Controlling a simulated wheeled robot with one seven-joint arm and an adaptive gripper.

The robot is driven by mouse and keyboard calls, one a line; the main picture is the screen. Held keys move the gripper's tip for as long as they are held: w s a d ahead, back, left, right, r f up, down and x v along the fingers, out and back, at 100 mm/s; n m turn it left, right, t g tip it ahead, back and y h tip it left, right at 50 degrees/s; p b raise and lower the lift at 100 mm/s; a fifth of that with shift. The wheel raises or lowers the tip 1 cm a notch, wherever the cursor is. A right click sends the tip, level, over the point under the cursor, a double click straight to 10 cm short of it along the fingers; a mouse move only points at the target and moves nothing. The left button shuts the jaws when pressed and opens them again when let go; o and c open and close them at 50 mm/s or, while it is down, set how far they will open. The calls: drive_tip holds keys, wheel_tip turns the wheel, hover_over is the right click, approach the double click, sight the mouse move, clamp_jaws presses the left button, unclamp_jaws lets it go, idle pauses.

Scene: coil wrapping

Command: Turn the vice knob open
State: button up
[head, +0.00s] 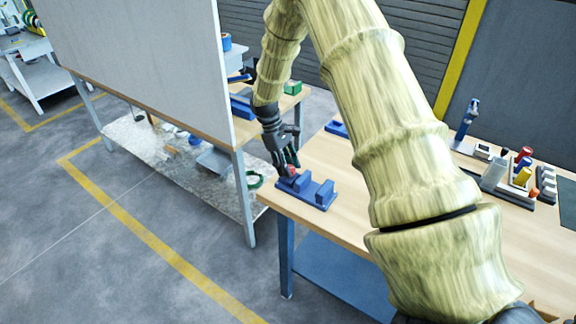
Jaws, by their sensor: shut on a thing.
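A blue vice (318,192) sits on the near left corner of the wooden table. Its red knob (292,169) shows on its left end. My gripper (288,168) reaches down from above and is shut on the red knob. The fingers cover part of the knob, so its exact turn cannot be told. The vice's two blue blocks stand upright on its base, and I see nothing held between them.
The wooden table (330,160) stretches to the right, with a blue upright tool (467,118) and red and yellow cylinders (522,176) at its back right. A grey panel (150,70) stands to the left of my arm. A second bench with a green box (293,87) lies behind.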

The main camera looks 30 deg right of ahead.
drive_tip(key=n, duration=0.2)
drive_tip(key=n+t+h, duration=0.1)
drive_tip(key=n, duration=0.1)
drive_tip(key=shift+a+r+n+h, duration=0.1)
drive_tip(key=shift+n+h, duration=0.2)
drive_tip(key=n+t, duration=0.1)
drive_tip(key=n, duration=0.3)
drive_tip(key=shift+s+h+p, duration=0.1)
drive_tip(key=shift+h+p, duration=0.2)
drive_tip(key=shift+n+t, duration=0.3)
drive_tip(key=shift+n, duration=0.1)
drive_tip(key=o, duration=1)
drive_tip(key=v, duration=1.2)
drive_tip(key=shift+a, duration=0.15)
